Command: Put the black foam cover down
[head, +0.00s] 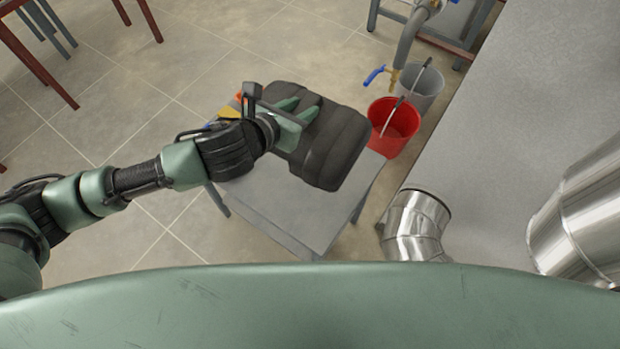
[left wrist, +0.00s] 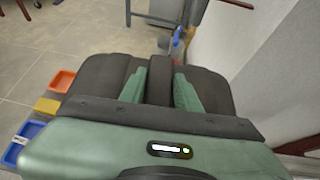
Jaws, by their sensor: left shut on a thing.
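The black foam cover (head: 333,148) is a dark, ribbed, padded piece. In the head view it is over the far part of a small grey table (head: 290,212); I cannot tell whether it touches the top. My left gripper (head: 298,108) comes in from the left and is shut on the cover. In the left wrist view the left gripper's green fingers (left wrist: 160,88) are on both sides of a raised dark strip of the cover (left wrist: 105,75). My right gripper is not in view.
A red bucket (head: 394,127) and a grey bucket (head: 421,88) stand beyond the table, below a blue-handled tap (head: 375,75). Orange (left wrist: 62,81), yellow (left wrist: 47,106) and blue (left wrist: 23,141) bins lie left of the cover. Metal ducts (head: 415,226) are at the right. The table's near part is clear.

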